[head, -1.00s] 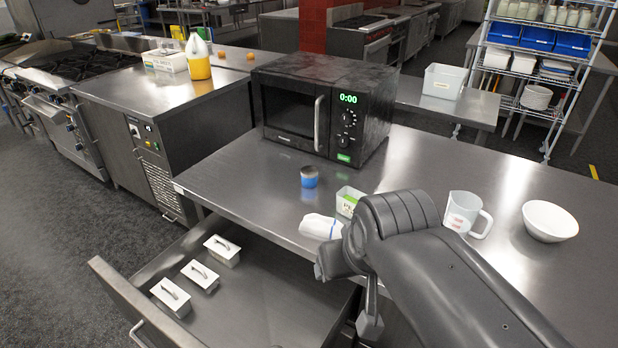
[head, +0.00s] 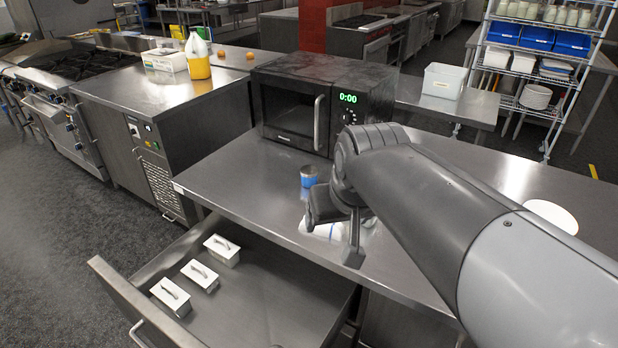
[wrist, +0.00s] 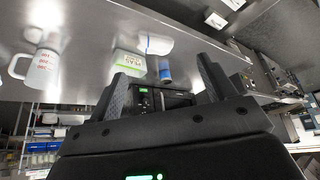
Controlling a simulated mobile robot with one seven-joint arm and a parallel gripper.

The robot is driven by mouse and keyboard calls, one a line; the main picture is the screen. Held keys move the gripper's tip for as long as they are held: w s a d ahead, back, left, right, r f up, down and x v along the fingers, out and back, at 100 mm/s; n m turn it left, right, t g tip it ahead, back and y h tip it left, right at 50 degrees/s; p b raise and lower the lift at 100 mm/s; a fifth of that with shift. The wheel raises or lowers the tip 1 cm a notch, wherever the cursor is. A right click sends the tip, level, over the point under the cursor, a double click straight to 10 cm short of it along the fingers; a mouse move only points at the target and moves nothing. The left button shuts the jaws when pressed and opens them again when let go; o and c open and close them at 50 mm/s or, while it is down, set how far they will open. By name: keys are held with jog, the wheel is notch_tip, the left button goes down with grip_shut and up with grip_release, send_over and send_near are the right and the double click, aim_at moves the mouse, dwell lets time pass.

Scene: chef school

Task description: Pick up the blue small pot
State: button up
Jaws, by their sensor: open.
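In the wrist view the small blue pot (wrist: 165,72) appears between my finger tips, farther off. My gripper (head: 335,232) is open and empty above the counter's front part, nearer the camera than the pot and slightly to its right. Its two fingers also show spread apart in the wrist view (wrist: 162,78). Nothing touches the pot.
A green-labelled container (wrist: 129,64) and measuring jug (wrist: 42,68) are near. The microwave (head: 290,105) stands behind the pot. An open drawer (head: 265,270) with white lidded containers juts out below.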

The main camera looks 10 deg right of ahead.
jog(key=w+r, duration=0.2)
jog(key=w, duration=0.8)
jog(key=m+g, duration=0.1)
send_over(309, 169)
jog(key=s, duration=0.3)
notch_tip(309, 169, down, 15)
jog(key=x, duration=0.5)
jog(key=shift+f, duration=0.35)
jog(key=shift+x, duration=2.7)
jog(key=shift+s, duration=0.15)
jog(key=shift+f, duration=0.1)
jog(key=shift+c, duration=0.5)
jog(key=c, duration=1.1)
